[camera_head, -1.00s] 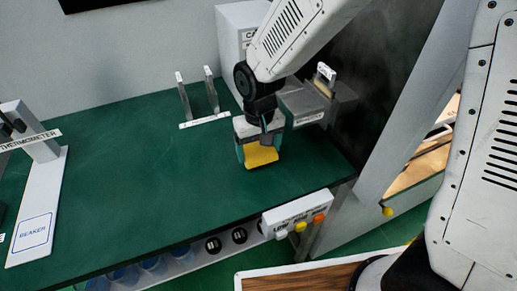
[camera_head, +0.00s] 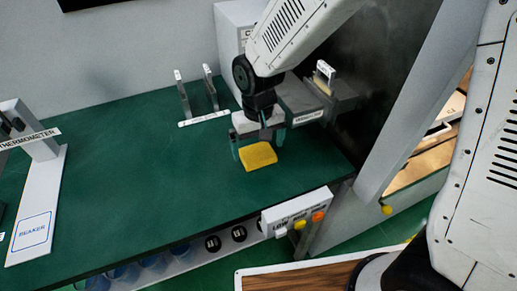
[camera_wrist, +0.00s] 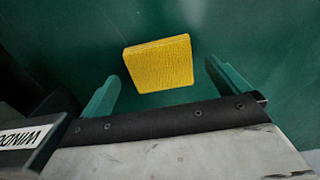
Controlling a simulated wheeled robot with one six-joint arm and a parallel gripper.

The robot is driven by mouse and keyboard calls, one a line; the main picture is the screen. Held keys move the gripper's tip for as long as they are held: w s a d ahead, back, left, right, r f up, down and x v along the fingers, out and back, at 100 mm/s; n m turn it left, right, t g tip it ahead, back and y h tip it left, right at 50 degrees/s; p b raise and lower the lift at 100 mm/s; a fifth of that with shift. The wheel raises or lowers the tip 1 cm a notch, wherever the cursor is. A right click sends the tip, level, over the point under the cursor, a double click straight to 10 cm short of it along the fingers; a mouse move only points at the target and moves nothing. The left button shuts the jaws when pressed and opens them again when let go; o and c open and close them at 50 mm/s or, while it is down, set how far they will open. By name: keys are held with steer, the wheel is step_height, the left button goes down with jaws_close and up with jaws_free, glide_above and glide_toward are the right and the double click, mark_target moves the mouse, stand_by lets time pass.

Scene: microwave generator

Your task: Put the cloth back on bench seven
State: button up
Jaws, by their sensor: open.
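The cloth is a yellow, textured rectangular pad (camera_head: 258,156) lying on the green bench top (camera_head: 120,165). My gripper (camera_head: 259,147) is open just above and behind the cloth, with one teal finger to each side. In the wrist view the cloth (camera_wrist: 158,65) lies ahead of the gap between the two open fingers (camera_wrist: 165,85), and neither finger touches it. No bench number can be read in these views.
A grey fixture with a labelled upright (camera_head: 318,95) stands close to the right of my gripper. Two metal posts (camera_head: 196,95) stand behind it. A panel with knobs (camera_head: 297,212) is at the front edge. The bench to the left is clear up to the thermometer stand (camera_head: 40,190).

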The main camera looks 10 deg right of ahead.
mark_target(259, 154)
step_height(259, 154, up, 10)
stand_by(0.3)
